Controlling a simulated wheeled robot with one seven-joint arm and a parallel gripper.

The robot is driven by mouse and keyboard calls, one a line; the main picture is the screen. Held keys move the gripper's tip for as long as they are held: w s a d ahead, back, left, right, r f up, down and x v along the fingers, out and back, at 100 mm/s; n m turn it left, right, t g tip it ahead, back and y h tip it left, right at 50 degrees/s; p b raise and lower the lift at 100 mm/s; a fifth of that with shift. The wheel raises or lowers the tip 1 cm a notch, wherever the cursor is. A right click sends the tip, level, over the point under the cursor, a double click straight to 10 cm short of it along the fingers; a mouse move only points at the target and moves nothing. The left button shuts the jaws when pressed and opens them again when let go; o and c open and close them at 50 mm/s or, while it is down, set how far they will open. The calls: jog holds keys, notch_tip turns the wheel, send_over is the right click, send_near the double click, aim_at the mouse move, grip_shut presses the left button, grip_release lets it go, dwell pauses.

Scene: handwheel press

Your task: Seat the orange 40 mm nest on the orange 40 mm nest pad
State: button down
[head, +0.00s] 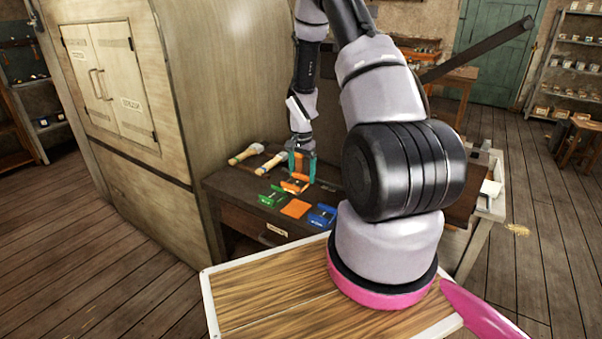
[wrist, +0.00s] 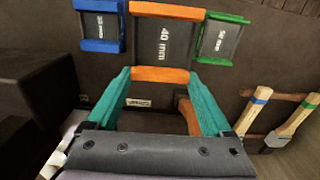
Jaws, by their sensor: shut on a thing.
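The orange 40 mm nest (wrist: 160,75) has a dark middle marked "40 mm" and an orange bar at each end. My gripper (wrist: 160,72) is shut on its near orange bar, with one teal fingertip at each side. In the head view, my gripper (head: 301,172) holds the nest (head: 294,186) just behind the orange nest pad (head: 296,208). The pad is a flat, bare orange square on the dark bench. I cannot make it out in the wrist view. The nest looks larger than its neighbours there, so it seems raised; its exact height is unclear.
A green nest (head: 271,198) is left of the pad and a blue nest (head: 322,214) right of it. Mallets (head: 247,153) lie at the back left of the bench (head: 232,193). A tall cabinet (head: 190,100) stands close on the left. My arm covers the bench's right part.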

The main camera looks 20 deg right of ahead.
send_over(302, 202)
jog(key=shift+f, duration=3.4)
jog(key=shift+f, duration=1.05)
grip_release()
notch_tip(302, 202, up, 11)
jog(key=shift+f, duration=0.15)
jog(key=shift+s, duration=0.1)
